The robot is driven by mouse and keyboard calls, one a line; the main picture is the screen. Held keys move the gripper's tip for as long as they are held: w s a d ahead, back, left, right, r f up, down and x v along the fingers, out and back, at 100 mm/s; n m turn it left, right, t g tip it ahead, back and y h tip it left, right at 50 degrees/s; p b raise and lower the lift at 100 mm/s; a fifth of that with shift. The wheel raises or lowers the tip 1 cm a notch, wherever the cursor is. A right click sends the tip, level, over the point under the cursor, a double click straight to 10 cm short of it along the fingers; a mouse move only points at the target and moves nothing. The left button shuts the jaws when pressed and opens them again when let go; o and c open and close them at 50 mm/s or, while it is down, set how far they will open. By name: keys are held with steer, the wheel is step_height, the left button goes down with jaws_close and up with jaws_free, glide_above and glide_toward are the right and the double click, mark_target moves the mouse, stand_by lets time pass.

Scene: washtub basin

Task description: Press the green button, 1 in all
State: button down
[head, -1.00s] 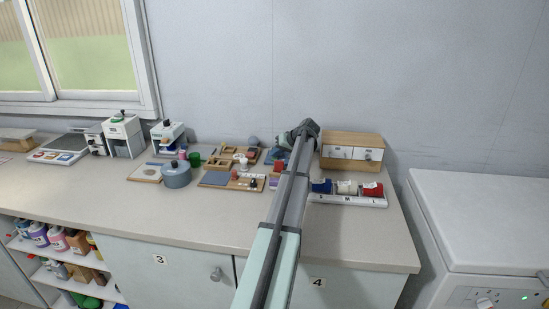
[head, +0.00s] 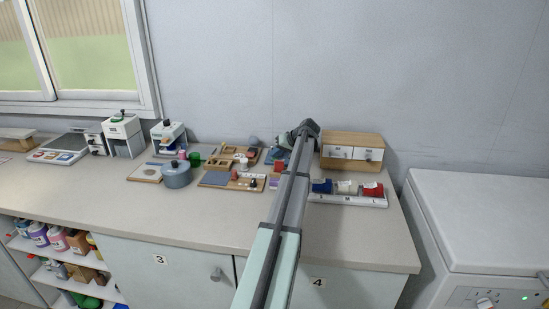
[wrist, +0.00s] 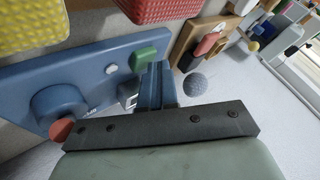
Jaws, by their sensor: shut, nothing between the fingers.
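The green button (wrist: 150,55) is a rounded block on a blue panel (wrist: 95,60), seen in the wrist view. The panel also carries a small white button (wrist: 111,69) and a large blue knob (wrist: 62,105). My gripper (wrist: 156,72) is shut and empty, with its blue-grey fingertips right beside the green button. I cannot tell whether they touch it. In the head view part of a blue panel (head: 277,155) shows left of my arm; the green button cannot be made out there and my fingertips are hidden.
Red and yellow textured blocks stand beyond the panel. A wooden drawer box (head: 350,140) and a tray of spools (head: 347,199) stand right of my arm.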

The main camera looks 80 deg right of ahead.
mark_target(278, 158)
steer(key=shift+s+d+r, duration=0.45)
steer(key=shift+s+r, duration=0.05)
steer(key=shift+s, duration=0.15)
steer(key=shift+w+a+r, duration=0.15)
steer(key=shift+w, duration=0.05)
steer(key=shift+w+r, duration=0.1)
steer(key=shift+r, duration=2.45)
